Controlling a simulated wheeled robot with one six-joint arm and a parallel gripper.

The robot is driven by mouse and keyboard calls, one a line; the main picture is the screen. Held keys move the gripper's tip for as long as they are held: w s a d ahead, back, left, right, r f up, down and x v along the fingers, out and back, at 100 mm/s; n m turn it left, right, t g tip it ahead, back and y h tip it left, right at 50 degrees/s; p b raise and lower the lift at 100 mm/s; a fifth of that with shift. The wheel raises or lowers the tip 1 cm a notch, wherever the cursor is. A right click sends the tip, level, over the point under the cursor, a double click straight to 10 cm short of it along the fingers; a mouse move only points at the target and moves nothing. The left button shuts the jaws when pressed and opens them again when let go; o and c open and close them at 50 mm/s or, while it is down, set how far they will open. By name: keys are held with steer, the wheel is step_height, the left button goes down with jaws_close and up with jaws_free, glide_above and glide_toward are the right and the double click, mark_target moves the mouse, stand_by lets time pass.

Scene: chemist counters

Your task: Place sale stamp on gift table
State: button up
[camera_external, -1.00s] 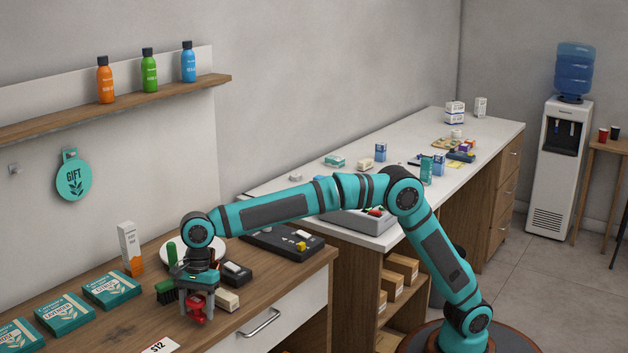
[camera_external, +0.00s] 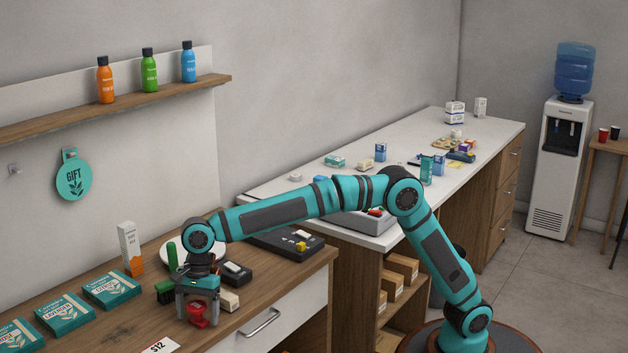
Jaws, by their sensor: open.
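A small red stamp (camera_external: 197,320), which looks like the sale stamp, is on the wooden gift table (camera_external: 110,320), near its front edge. My gripper (camera_external: 198,316) points down at the table with one finger on each side of the stamp. The fingers are open. They and the gripper body hide part of the stamp, and any writing on it is too small to read. A round teal GIFT sign (camera_external: 74,179) hangs on the wall panel behind the table.
A cream block (camera_external: 229,301), a green-handled brush (camera_external: 166,291) and a dark device (camera_external: 236,272) are close around my gripper. Teal boxes (camera_external: 111,289) lie to the left, and a tall white-orange box (camera_external: 130,248) stands behind. An S12 card (camera_external: 158,346) lies in front.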

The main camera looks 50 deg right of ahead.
steer(key=v, duration=1.2)
steer(key=shift+a, duration=0.1)
steer(key=w+d+r+n+t+y, duration=0.1)
steer(key=w+d+r, duration=0.15)
steer(key=d, duration=0.45)
steer(key=w+d+r+n+t, duration=0.15)
steer(key=d+r, duration=0.25)
steer(key=d, duration=0.4)
steer(key=w+d+r+t+y, duration=0.1)
steer(key=w+d+r+t, duration=0.15)
steer(key=d, duration=0.45)
steer(key=s+d+r+n+t, duration=0.1)
steer(key=d+r+n+t, duration=0.15)
steer(key=d, duration=0.85)
steer(key=s+d+r+n+t, duration=0.1)
steer(key=d+r+t, duration=0.15)
steer(key=d, duration=0.85)
steer(key=s+d+r+n+t+h, duration=0.15)
steer(key=s+d, duration=0.25)
steer(key=d, duration=0.4)
steer(key=s+d+n+t, duration=0.25)
steer(key=s+d, duration=0.25)
steer(key=d, duration=0.4)
steer(key=s+d+f+n+t+h, duration=0.3)
steer(key=s+d+f+t, duration=0.1)
steer(key=s+d, duration=0.7)
steer(key=s+f, duration=0.1)
steer(key=s, duration=0.1)
steer(key=shift+s+d+t, duration=0.3)
steer(key=shift+s+t, duration=0.1)
